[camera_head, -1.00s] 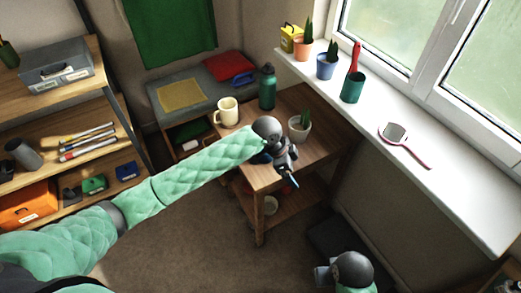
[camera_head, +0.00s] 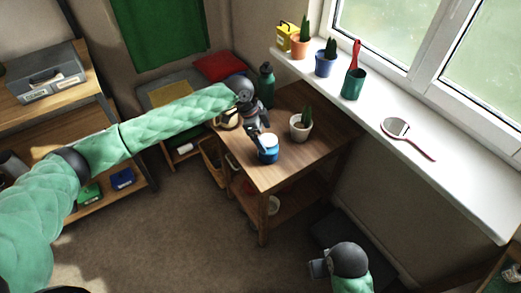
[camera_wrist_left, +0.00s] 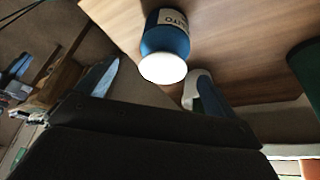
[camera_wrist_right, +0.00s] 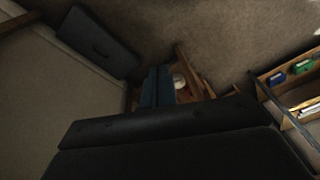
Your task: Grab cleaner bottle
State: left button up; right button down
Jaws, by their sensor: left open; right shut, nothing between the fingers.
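A blue bottle with a white cap and a pale label (camera_head: 268,153) stands on the wooden side table (camera_head: 285,172), near its front left edge. I take it for the cleaner bottle. In the left wrist view the bottle (camera_wrist_left: 166,40) is ahead of the fingers, cap towards me. My left gripper (camera_head: 257,133) is open and empty, just behind and above the bottle in the head view; its fingers also show in the left wrist view (camera_wrist_left: 152,88). Contact cannot be told. My right gripper (camera_head: 318,268) is shut and empty, low at the bottom right, far from the bottle.
A potted cactus (camera_head: 301,127) stands right of the bottle. A green flask (camera_head: 266,88) and a partly hidden cream mug (camera_head: 228,124) are behind. Open floor lies in front of the table.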

aim_at(265, 140)
pick_arm(q)
jog(key=shift+w+a+f, duration=0.1)
jog(key=shift+w+a, duration=0.05)
jog(key=shift+a, duration=0.25)
jog(key=shift+d+f, duration=0.1)
jog(key=shift+f, duration=0.15)
jog(key=shift+d+f+p, duration=0.4)
jog(key=shift+d+f, duration=0.25)
jog(key=shift+f, duration=0.2)
jog(key=shift+a+f, duration=0.1)
jog(key=shift+f, duration=0.15)
jog(key=p+x, duration=0.1)
jog(key=x, duration=0.2)
jog(key=shift+f+p, duration=0.4)
jog(key=shift+f, duration=0.45)
pick_arm(e)
notch_tip(265, 140, down, 11)
jog(key=w, duration=0.1)
jog(key=shift+w+a, duration=0.25)
jog(key=shift+a, duration=0.2)
jog(key=shift+f, duration=0.1)
pick_arm(q)
jog(key=c, duration=1.2)
jog(key=shift+w, duration=0.1)
jog(key=shift+c, duration=0.5)
